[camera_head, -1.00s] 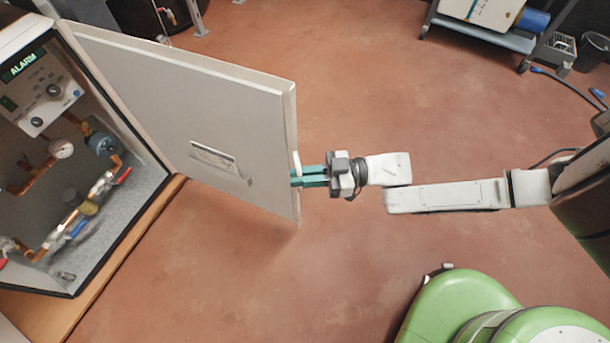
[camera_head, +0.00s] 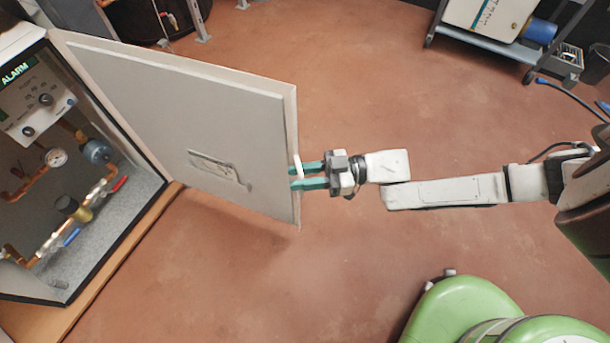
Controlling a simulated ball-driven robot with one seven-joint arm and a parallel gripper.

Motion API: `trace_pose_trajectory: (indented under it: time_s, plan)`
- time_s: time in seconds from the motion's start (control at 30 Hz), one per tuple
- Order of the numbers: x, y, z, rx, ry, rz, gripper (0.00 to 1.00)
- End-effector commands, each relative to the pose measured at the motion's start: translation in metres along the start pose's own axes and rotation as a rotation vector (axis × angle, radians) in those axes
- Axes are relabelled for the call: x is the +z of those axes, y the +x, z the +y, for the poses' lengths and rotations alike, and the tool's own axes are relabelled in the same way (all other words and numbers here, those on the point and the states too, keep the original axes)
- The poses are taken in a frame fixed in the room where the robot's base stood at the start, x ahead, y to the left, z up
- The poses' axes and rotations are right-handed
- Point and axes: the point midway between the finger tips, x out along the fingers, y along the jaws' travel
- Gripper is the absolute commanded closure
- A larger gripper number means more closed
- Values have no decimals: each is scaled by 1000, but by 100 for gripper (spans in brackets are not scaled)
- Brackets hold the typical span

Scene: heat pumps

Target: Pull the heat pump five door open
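The heat pump door (camera_head: 185,115) is a flat grey-white panel, swung wide open from the cabinet at the left. A small white handle (camera_head: 298,165) stands at its free edge. My gripper (camera_head: 307,176) is at that edge, with its two green fingers apart, one above the other. The handle lies at the fingertips; I cannot tell whether they touch it. The open heat pump cabinet (camera_head: 117,208) shows copper pipes, a gauge (camera_head: 56,158), valves and a green ALARM display (camera_head: 17,73).
The cabinet stands on a wooden base (camera_head: 125,245). A cart (camera_head: 487,43) with a white unit and a blue cylinder is at the top right. A dark bin (camera_head: 598,65) and cables are near it. Brown floor around the door is clear.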

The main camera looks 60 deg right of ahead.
Motion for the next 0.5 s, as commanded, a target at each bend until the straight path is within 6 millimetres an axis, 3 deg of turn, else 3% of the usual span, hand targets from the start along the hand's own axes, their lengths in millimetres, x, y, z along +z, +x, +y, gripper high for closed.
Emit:
trace_pose_trajectory:
  time_s: [0.5]
  plan:
    - [3, -3, 1, 3, -3, -9, 77]
